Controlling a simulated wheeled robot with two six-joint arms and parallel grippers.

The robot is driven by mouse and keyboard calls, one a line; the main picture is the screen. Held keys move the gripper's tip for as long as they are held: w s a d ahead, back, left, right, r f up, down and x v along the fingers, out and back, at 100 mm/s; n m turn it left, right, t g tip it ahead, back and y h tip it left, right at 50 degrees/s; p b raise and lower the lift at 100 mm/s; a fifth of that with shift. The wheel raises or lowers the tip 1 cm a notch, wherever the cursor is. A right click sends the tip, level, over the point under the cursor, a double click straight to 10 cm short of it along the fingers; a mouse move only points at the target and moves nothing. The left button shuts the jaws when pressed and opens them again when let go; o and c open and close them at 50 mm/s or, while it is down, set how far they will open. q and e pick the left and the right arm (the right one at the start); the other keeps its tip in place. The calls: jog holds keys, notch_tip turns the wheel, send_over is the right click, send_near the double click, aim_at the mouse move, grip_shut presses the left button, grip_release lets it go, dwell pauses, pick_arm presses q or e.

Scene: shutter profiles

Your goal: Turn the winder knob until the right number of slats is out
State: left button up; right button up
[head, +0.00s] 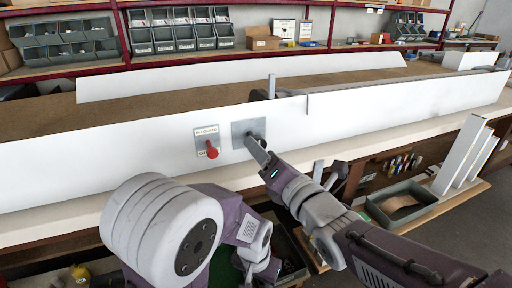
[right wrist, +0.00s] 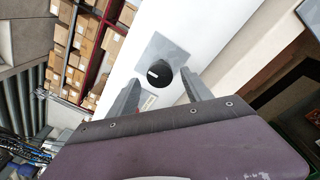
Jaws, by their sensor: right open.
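The winder knob (right wrist: 159,74) is black and round with a white mark, on a square grey plate (right wrist: 160,48). In the head view the plate (head: 239,133) is on the front of a long white panel (head: 110,150). My right gripper (right wrist: 161,82) is open, its fingers on either side of the knob; I cannot tell whether they touch it. In the head view, my right gripper (head: 258,146) largely covers the knob. My left arm is in the foreground, but I cannot make out its gripper. I cannot tell how many slats are out.
A red lever (head: 212,150) on a small labelled plate (head: 205,133) is just left of the knob plate. White profiles (head: 462,155) lean at the right beside a grey tray (head: 402,216). Shelves with grey bins (head: 180,37) stand behind the bench.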

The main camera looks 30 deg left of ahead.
jog(key=x, duration=0.4)
jog(key=shift+a, duration=0.1)
grip_shut()
jog(key=shift+f+b, duration=0.1)
jog(key=shift+b, duration=0.2)
